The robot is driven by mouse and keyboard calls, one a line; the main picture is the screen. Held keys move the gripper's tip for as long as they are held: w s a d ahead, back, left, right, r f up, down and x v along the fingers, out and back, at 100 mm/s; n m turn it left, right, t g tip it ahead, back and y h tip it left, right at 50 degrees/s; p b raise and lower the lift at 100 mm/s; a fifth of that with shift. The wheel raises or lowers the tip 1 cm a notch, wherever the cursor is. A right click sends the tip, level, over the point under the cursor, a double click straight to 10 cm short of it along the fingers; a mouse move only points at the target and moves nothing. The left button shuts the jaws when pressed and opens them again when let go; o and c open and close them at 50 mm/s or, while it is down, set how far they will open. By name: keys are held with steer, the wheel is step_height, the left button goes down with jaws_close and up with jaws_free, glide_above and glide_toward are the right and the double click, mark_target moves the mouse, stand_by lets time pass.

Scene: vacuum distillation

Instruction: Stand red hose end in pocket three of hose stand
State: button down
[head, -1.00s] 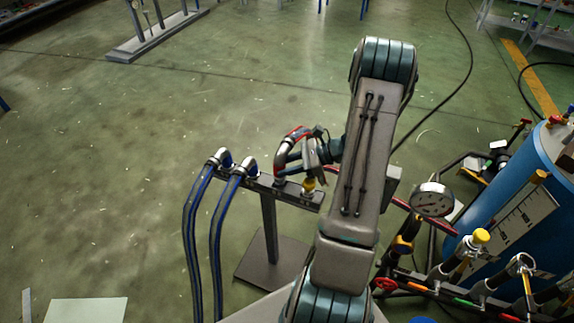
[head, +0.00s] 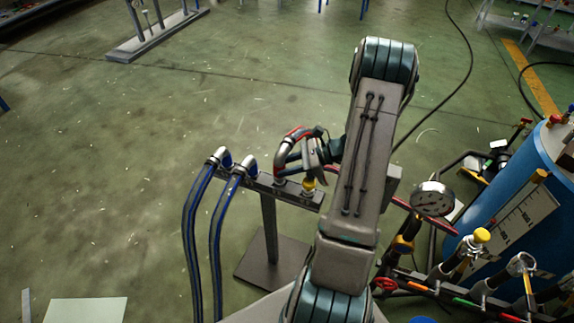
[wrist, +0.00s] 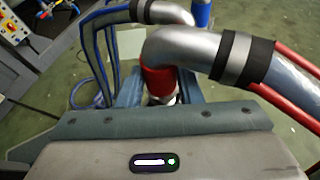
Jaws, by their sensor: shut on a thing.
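The hose stand (head: 264,187) is a dark post with a bar across its top and a flat base. Two blue hose ends (head: 218,156) with silver elbows hang over the bar's left part. The red hose end (head: 280,167) is a silver elbow with a red collar; it is upright, its lower tip at the bar right of the blue ones. Whether the tip is inside a pocket I cannot tell. My gripper (head: 309,157) is shut on it. In the wrist view, the fingers flank the red collar (wrist: 157,80), and a silver tip shows just below.
A yellow fitting (head: 308,186) is at the bar's right end, close to my gripper. A pressure gauge (head: 433,199), pipes with valves and a blue tank (head: 520,190) stand at the right.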

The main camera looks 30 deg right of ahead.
steer(key=shift+f+b, duration=0.8)
steer(key=shift+f, duration=0.35)
steer(key=c, duration=0.9)
jaws_free()
steer(key=shift+c, duration=0.2)
steer(key=shift+d, duration=0.1)
steer(key=v, duration=1.3)
steer(key=shift+s+d+r, duration=0.2)
steer(key=a+r+n+g+h+p, duration=0.2)
steer(key=a+r+n+g, duration=0.25)
steer(key=a+r, duration=0.35)
steer(key=s+a+r+n+h+p, duration=0.2)
steer(key=s+a+r+n+h, duration=0.3)
steer(key=a+n, duration=0.4)
steer(key=s+a+r+n+t+h+p, duration=0.1)
steer(key=s+a+r+n+h+p, duration=0.2)
steer(key=s+a+r+n+h, duration=0.2)
steer(key=s+a+r+n, duration=0.2)
steer(key=a+r+n, duration=0.2)
steer(key=a+r, duration=0.1)
steer(key=shift+r, duration=0.3)
